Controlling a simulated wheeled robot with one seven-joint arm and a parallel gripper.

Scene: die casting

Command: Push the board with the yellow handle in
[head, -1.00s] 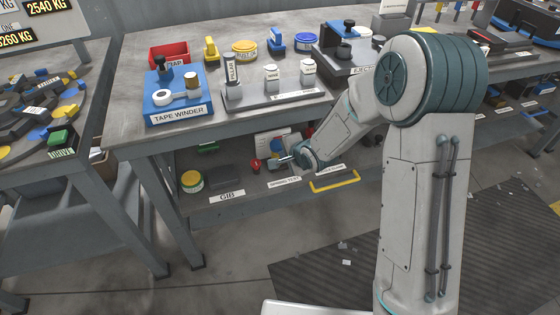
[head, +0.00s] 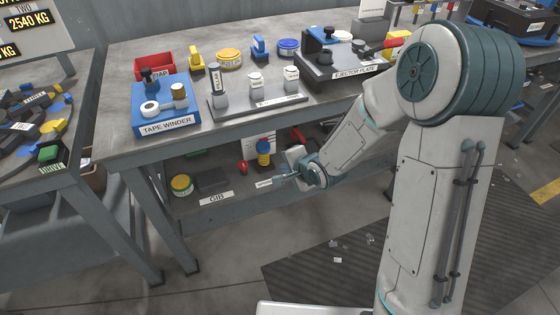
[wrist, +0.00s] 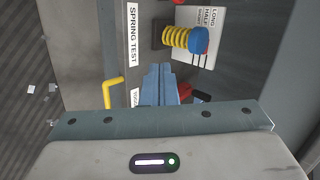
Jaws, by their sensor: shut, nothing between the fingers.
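The yellow handle (wrist: 108,92) shows in the wrist view at the front edge of the lower shelf, left of my fingers and apart from them. How far its board sticks out is not clear. In the head view my forearm and wrist seem to cover the handle. My gripper (wrist: 158,68) is shut and empty, its blue-grey fingers pointing over the shelf beside the SPRING TEST label (wrist: 133,32). In the head view my gripper (head: 280,179) is at the lower shelf's front, in front of the spring tester (head: 263,153).
In the wrist view the spring with a blue cap (wrist: 184,38) stands beyond my fingertips, and a red part (wrist: 184,90) lies close to their right. The tabletop (head: 118,100) overhangs the shelf. Floor in front is mostly open, with a dark mat (head: 325,275).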

